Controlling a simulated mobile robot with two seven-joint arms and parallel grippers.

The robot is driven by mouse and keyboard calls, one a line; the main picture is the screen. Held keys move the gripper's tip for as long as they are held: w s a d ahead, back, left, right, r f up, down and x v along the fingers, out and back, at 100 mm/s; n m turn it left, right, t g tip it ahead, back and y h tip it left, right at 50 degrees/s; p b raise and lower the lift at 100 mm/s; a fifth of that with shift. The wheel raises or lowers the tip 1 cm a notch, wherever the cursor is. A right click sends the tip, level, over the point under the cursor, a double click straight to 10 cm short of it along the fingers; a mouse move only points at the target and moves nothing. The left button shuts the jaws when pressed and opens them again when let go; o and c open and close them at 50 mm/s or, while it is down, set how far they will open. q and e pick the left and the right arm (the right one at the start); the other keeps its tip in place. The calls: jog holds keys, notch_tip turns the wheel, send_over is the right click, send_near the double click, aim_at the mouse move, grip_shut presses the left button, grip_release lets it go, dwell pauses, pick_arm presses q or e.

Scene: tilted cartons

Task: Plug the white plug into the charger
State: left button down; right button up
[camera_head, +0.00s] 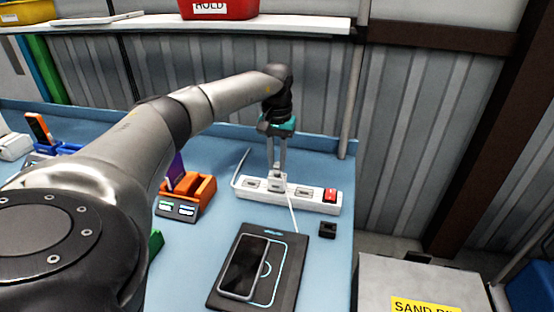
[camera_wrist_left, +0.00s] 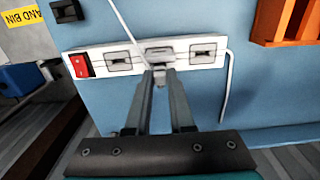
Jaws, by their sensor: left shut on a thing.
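The white power strip (camera_head: 319,207), with several sockets and a red switch (camera_head: 330,195), lies on the blue table. My left gripper (camera_head: 277,173) points down over the strip's middle and is shut on the small white plug (camera_head: 277,186). In the left wrist view, the fingertips of my gripper (camera_wrist_left: 158,74) close on the plug (camera_wrist_left: 158,57) at the middle socket of the strip (camera_wrist_left: 138,70). I cannot tell whether the plug is seated or just above the socket. A thin white cable (camera_head: 293,218) runs from there towards the black charging pad (camera_head: 225,302). My right gripper is out of view.
A phone (camera_head: 243,268) lies on the pad. A small black block (camera_head: 328,230) sits right of it, near the table's right edge. An orange holder (camera_head: 203,191) stands left of the strip. The strip's own cord (camera_wrist_left: 229,85) bends beside its end.

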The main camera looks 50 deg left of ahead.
pick_arm(q)
jog(key=shift+f, duration=0.6)
dwell(0.5)
jog(key=c, duration=0.7)
grip_release()
jog(key=shift+r, duration=0.1)
jog(key=shift+o, duration=0.3)
jog(key=o, duration=0.3)
jog(key=shift+o, duration=0.2)
jog(key=shift+r, duration=0.1)
notch_tip(320, 180, up, 7)
jog(key=p, duration=0.6)
